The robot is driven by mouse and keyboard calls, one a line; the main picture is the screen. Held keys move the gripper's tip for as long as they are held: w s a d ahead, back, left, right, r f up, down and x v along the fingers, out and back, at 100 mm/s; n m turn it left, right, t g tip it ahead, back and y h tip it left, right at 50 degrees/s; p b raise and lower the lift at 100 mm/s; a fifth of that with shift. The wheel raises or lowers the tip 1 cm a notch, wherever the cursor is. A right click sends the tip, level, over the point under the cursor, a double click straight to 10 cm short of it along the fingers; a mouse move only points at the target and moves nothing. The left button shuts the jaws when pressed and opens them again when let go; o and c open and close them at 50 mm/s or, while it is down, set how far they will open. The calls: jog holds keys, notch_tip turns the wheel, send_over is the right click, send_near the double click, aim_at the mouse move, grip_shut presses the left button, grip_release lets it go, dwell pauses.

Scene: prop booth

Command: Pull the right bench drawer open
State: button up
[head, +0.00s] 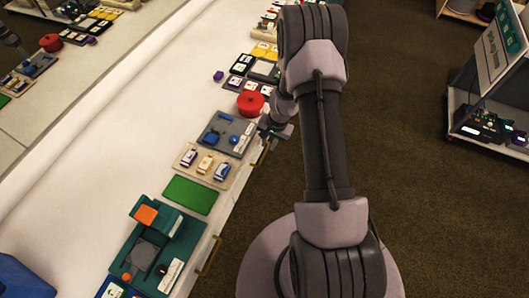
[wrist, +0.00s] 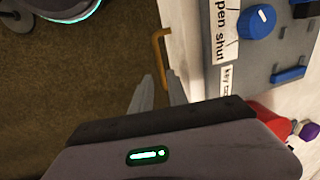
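The bench front carries two brass handles in the head view. The farther drawer handle (head: 262,155) is beside my gripper (head: 268,134); the nearer drawer handle (head: 209,256) is lower in the picture. In the wrist view the brass handle (wrist: 157,52) stands out from the pale bench front. My gripper (wrist: 161,82) is open, its two thin fingers apart, with the handle just ahead of and partly between the fingertips. I cannot tell whether they touch it. The drawer front looks flush with the bench, but my arm partly hides this area.
The bench top (head: 110,135) holds a grey panel with blue knobs (head: 225,135), a red pot (head: 250,103), a tray of small bottles (head: 206,165) and a green mat (head: 190,195) near its edge. Brown carpet (head: 430,200) is open at right; a display shelf (head: 490,130) stands beyond.

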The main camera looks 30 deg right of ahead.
aim_at(264, 154)
jog(key=f, duration=0.2)
jog(key=f+b, duration=0.1)
jog(key=f, duration=0.1)
jog(key=w+a+f+b, duration=0.1)
jog(key=f, duration=0.2)
jog(key=shift+c, duration=0.2)
grip_shut()
jog(key=shift+w, duration=0.1)
dwell(1.0)
